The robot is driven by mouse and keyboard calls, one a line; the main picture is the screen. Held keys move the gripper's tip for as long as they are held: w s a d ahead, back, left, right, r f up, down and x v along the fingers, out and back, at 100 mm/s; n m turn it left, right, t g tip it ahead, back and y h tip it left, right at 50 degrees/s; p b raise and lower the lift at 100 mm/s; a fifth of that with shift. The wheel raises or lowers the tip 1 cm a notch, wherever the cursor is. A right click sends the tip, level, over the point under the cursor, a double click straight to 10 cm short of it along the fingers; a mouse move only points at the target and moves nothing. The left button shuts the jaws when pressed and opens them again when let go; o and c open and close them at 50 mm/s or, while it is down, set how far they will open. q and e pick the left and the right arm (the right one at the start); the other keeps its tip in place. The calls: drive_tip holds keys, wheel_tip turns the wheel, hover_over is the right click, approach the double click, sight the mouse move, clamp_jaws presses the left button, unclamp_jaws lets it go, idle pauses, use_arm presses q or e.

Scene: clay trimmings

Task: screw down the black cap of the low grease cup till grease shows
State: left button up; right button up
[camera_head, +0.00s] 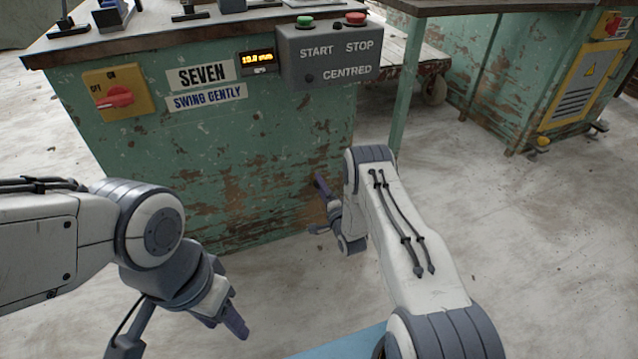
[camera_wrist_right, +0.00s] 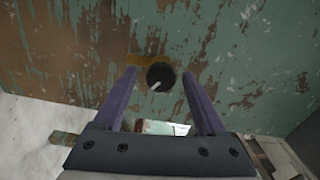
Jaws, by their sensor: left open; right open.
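The black cap (camera_wrist_right: 160,76) shows in the right wrist view as a dark disc with a short white mark at its lower left. It lies between the fingertips of my right gripper (camera_wrist_right: 158,74), which is open, with a gap visible on both sides. A mustard-yellow piece (camera_wrist_right: 146,61) shows behind the cap; I cannot tell whether it is the cup or its mount. No grease can be made out. In the head view my right gripper (camera_head: 325,193) is low at the green cabinet's front, and the cap is not discernible there. My left gripper (camera_head: 230,318) is open and empty over the floor.
The worn green cabinet (camera_head: 230,190) carries a red switch (camera_head: 115,97), a small lit display (camera_head: 257,59) and a grey START/STOP box (camera_head: 330,55). A green table leg (camera_head: 405,90) stands close behind my right arm. Pale floor in front is mostly free.

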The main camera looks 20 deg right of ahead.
drive_tip(key=s+p, duration=0.3)
drive_tip(key=s, duration=0.5)
drive_tip(key=shift+s+d, duration=0.2)
drive_tip(key=shift+s, duration=0.2)
